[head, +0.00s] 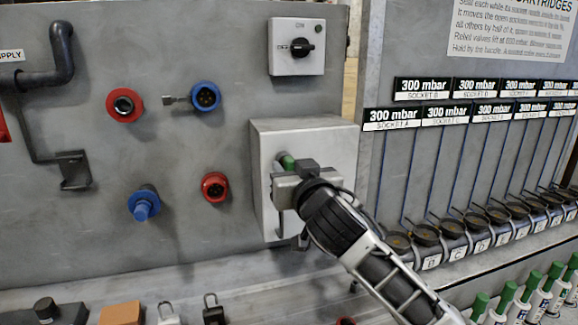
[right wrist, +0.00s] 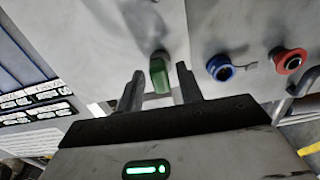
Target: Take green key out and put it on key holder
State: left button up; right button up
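The green key (head: 287,162) is at the front of a light grey box on the wall panel, partly hidden by my right gripper (head: 285,188). In the right wrist view the green key (right wrist: 159,76) stands between the two fingers of my right gripper (right wrist: 160,90). A gap shows on each side of the key, so the gripper looks open around it. I cannot tell any contact from the head view. No thing is clearly recognisable as the key holder. My left gripper is not in view.
The grey box (head: 263,133) sticks out from the panel. Red and blue sockets, such as the blue one (head: 205,96), lie left of it. A rotary switch (head: 297,47) is above. Several labelled sockets (head: 455,240) stand at right. Padlocks (head: 213,314) lie below.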

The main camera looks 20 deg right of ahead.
jog(key=shift+c, duration=0.3)
grip_shut()
jog(key=shift+s, duration=0.5)
jog(key=shift+s+d, duration=0.1)
jog(key=shift+s, duration=2.35)
